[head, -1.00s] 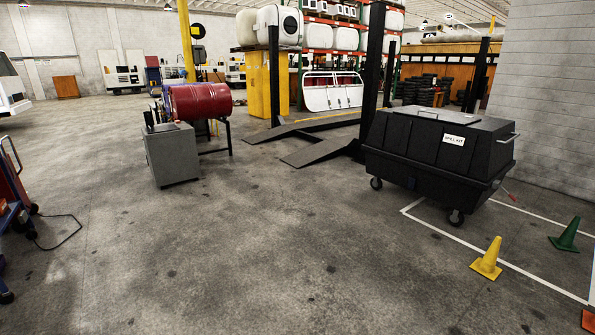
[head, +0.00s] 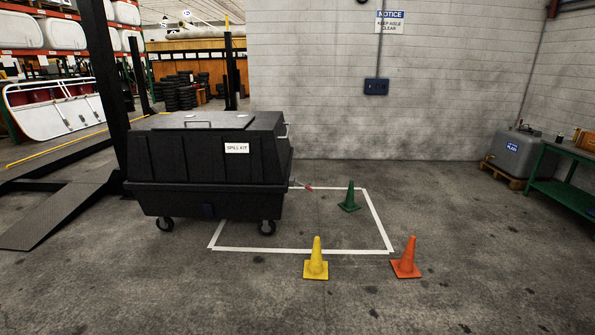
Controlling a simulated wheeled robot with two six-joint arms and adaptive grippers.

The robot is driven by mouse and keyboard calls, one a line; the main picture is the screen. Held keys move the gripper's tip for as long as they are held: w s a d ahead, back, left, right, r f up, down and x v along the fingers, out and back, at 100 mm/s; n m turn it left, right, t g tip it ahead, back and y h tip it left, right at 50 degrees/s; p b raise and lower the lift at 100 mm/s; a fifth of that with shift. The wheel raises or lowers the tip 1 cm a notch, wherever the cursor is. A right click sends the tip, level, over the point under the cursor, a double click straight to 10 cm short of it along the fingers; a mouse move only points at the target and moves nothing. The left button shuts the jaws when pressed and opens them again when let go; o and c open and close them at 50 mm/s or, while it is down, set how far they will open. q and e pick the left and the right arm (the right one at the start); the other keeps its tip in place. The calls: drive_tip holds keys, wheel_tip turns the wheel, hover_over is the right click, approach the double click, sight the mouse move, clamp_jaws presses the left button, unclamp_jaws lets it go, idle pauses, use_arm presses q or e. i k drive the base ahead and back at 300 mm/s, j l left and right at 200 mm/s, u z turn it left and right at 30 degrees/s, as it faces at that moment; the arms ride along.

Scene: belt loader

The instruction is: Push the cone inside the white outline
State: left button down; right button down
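The white outline (head: 305,251) is a taped rectangle on the concrete floor. A yellow cone (head: 316,262) stands upright just outside its front line, on the near side. An orange cone (head: 407,261) stands upright outside, by the near right corner. A green cone (head: 349,199) stands upright inside, close to the back right corner. The left part of the outline is partly hidden by a black cart. Neither of my grippers is in view.
The black wheeled cart (head: 205,160), labelled SPILL KIT, stands over the left part of the outline. A ramp (head: 65,205) lies at left. A grey tank (head: 515,153) and green bench (head: 562,190) stand at right. The floor in front is clear.

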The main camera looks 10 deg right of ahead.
sight(315, 268)
drive_tip(key=i+l+u, duration=0.15)
drive_tip(key=i, duration=0.3)
drive_tip(key=i+l+u, duration=0.1)
drive_tip(key=i, duration=0.4)
drive_tip(key=i+l+u, duration=0.15)
drive_tip(key=i+l, duration=0.2)
drive_tip(key=i+l+u, duration=0.15)
drive_tip(key=i+l, duration=0.15)
drive_tip(key=i, duration=0.2)
